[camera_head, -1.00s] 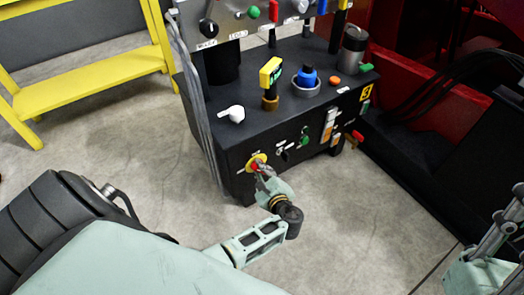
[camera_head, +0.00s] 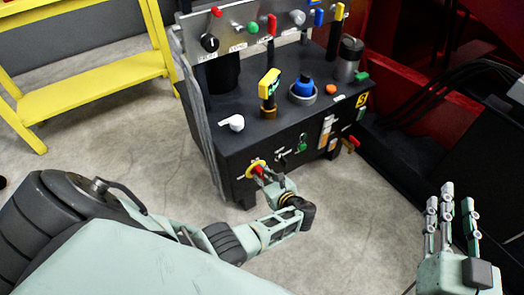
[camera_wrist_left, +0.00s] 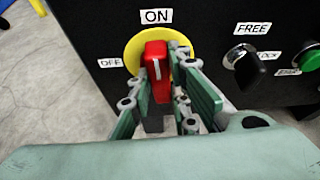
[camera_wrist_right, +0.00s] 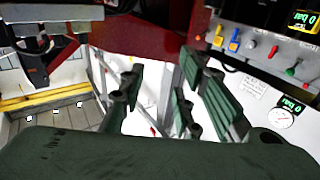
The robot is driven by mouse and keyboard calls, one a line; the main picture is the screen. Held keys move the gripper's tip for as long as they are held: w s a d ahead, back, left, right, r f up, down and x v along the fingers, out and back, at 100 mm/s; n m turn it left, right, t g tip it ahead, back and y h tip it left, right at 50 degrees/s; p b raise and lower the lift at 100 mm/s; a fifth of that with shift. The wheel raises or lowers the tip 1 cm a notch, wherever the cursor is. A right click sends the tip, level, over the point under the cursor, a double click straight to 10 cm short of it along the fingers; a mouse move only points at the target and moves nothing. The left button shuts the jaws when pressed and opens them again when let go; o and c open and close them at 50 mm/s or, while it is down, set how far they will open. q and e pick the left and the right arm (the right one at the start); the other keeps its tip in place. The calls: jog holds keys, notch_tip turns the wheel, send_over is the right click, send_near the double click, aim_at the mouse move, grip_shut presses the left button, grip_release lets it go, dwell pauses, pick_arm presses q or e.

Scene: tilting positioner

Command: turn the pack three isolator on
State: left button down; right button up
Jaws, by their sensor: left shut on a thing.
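The isolator is a red handle (camera_wrist_left: 156,62) on a yellow round plate (camera_wrist_left: 133,50), low on the front of a black pack. White labels read ON above it and OFF to its left. The handle stands upright in the left wrist view, its white line pointing up towards ON. In the head view the yellow plate (camera_head: 256,166) shows at the pack's left front. My left gripper (camera_wrist_left: 160,85) is shut on the red handle, with fingers on both sides of it; it also shows in the head view (camera_head: 265,178). My right gripper (camera_head: 452,205) is open and empty at the right.
The black pack (camera_head: 215,130) has a white knob (camera_head: 235,123), blue button (camera_head: 303,86) and levers on top. Right of the isolator are a FREE/LOCK switch (camera_wrist_left: 245,58) and a green button (camera_wrist_left: 311,62). A yellow frame (camera_head: 100,85) stands at left. Floor in front is clear.

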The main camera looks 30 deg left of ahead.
pick_arm(q)
jog(key=shift+m+g, duration=0.3)
pick_arm(e)
jog(key=shift+d+f, duration=0.1)
jog(key=shift+f, duration=0.5)
jog(key=shift+g, duration=0.3)
pick_arm(q)
jog(key=c, duration=1.6)
grip_release()
jog(key=shift+c, duration=0.2)
pick_arm(e)
jog(key=shift+f, duration=0.1)
pick_arm(q)
jog(key=v, duration=1.2)
jog(key=shift+f, duration=0.1)
